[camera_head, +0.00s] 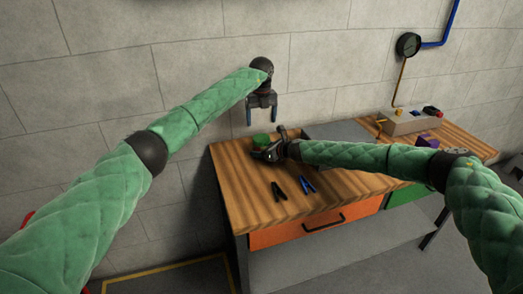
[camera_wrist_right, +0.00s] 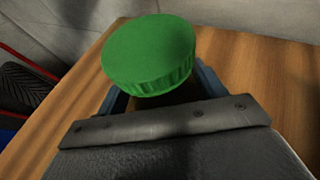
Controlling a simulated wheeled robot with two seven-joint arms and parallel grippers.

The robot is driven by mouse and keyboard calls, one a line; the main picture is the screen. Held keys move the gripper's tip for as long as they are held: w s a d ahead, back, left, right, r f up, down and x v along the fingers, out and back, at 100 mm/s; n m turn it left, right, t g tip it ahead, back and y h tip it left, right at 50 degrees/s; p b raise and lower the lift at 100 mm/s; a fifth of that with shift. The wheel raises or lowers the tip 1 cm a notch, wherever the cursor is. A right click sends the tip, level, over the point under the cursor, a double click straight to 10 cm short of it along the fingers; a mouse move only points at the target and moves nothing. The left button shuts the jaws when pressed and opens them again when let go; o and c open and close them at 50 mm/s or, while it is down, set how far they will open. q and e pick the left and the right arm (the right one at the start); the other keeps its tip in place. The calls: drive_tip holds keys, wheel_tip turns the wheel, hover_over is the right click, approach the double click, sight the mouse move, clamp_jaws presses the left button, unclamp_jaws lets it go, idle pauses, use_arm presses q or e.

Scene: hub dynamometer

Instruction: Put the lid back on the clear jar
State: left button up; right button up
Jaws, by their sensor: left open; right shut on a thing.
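The round green lid (camera_wrist_right: 150,50) lies flat side up in the right wrist view, above and between the blue fingers of my right gripper (camera_wrist_right: 165,90). It hides the fingertips. The lid also shows in the head view (camera_head: 260,141) near the bench's left end. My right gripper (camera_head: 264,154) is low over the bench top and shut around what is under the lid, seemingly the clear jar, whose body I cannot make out. The lid seems to sit on it, but the contact is hidden. My left gripper (camera_head: 262,111) is open and empty, well above the lid.
On the wooden bench (camera_head: 240,190) lie a black clamp-like tool (camera_head: 279,192) and a blue one (camera_head: 308,185). A grey box (camera_head: 405,122) and a purple block (camera_head: 428,140) stand at the right. A gauge (camera_head: 408,44) hangs on the wall. The bench's left edge is close to the lid.

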sight(262, 138)
use_arm(q)
drive_tip(key=shift+f, duration=4)
drive_tip(key=c, duration=1)
drive_tip(key=o, duration=1.1)
drive_tip(key=shift+o, duration=0.2)
drive_tip(key=shift+r, duration=0.1)
wheel_tip(262, 138, up, 12)
